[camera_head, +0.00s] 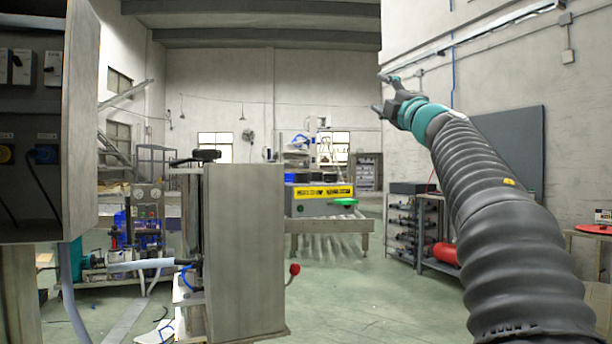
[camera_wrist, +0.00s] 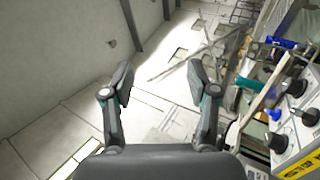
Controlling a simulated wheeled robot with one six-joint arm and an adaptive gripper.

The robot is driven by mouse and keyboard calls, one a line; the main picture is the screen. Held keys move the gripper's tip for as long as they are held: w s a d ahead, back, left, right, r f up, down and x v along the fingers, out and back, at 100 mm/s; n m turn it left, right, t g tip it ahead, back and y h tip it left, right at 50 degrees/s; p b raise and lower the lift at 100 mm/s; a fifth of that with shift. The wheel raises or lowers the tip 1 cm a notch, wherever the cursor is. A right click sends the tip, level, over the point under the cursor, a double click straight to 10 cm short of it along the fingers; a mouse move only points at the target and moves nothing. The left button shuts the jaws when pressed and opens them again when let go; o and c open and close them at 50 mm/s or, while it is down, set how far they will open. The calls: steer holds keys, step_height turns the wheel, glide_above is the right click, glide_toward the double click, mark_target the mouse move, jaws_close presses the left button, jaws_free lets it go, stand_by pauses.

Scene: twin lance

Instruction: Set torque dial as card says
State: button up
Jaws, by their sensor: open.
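My gripper (camera_head: 381,93) is raised high at the upper right in the head view, in front of a pale wall. In the wrist view my gripper (camera_wrist: 161,82) is open with nothing between its two fingers. A pale panel with several black knobs (camera_wrist: 295,87) shows at the right edge of the wrist view, to the right of the fingers and apart from them. I cannot tell whether one of these knobs is the torque dial. No card with readable text shows. A small white sign (camera_head: 603,216) stands at the far right in the head view, too small to read.
A tall grey cabinet (camera_head: 243,250) with a red-knobbed lever (camera_head: 294,269) stands at centre left. A dark open cabinet (camera_head: 82,120) fills the left edge. Behind is a bench with a yellow-labelled machine (camera_head: 322,192). A dark rack (camera_head: 405,228) stands right. Green floor (camera_head: 345,310) between them is clear.

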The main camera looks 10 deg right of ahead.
steer(key=d+f+m+g+h, duration=0.3)
steer(key=d+m+h, duration=1.05)
steer(key=m, duration=0.85)
steer(key=m+g+y, duration=0.8)
steer(key=m+y, duration=1.5)
steer(key=m, duration=0.2)
glide_toward(307, 174)
steer(key=shift+m+h, duration=0.3)
steer(key=shift+h, duration=0.05)
steer(key=x, duration=0.7)
steer(key=p+x, duration=0.1)
steer(key=x, duration=0.2)
steer(key=shift+a+r, duration=0.2)
steer(key=shift+r, duration=0.05)
